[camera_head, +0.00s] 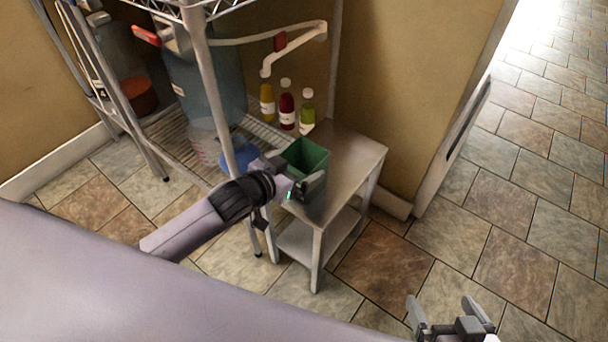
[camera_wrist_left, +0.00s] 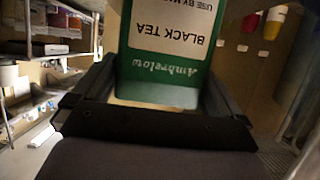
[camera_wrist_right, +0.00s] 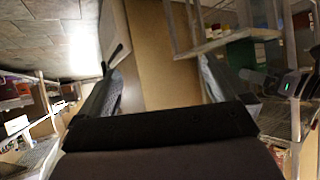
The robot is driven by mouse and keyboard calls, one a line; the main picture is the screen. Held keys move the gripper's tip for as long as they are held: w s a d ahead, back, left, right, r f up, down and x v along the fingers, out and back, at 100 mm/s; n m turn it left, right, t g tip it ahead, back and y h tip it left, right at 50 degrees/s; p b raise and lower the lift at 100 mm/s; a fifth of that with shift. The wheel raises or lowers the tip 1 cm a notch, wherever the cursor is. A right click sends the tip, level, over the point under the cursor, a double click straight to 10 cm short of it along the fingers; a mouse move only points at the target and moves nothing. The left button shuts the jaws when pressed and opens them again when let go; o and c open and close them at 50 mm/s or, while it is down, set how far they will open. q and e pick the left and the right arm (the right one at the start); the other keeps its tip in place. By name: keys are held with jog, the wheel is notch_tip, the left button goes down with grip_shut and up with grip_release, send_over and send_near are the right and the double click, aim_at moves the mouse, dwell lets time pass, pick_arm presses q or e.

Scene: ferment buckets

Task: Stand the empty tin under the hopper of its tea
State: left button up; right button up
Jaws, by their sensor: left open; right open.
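The green tin (camera_head: 309,155) stands open-topped on a small steel side table (camera_head: 352,158). In the left wrist view its label reads "BLACK TEA" and "Ambrelow", upside down in the picture (camera_wrist_left: 165,45). My left gripper (camera_head: 294,174) is open, with its fingers at either side of the tin's near part. I cannot tell whether they touch it. My right gripper (camera_head: 440,300) is open and empty, low over the tiled floor at the right. I cannot make out a hopper for this tea in these views.
A wire rack (camera_head: 208,75) beside the table holds a large blue bucket (camera_head: 205,85) and a clear one with orange liquid (camera_head: 137,95). Several small bottles (camera_head: 287,110) stand behind the tin. Tiled floor (camera_head: 505,245) at the right is clear.

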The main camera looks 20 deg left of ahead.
aim_at(315, 157)
pick_arm(q)
jog(key=shift+b+x, duration=0.4)
jog(key=shift+x, duration=1.15)
jog(key=c, duration=0.8)
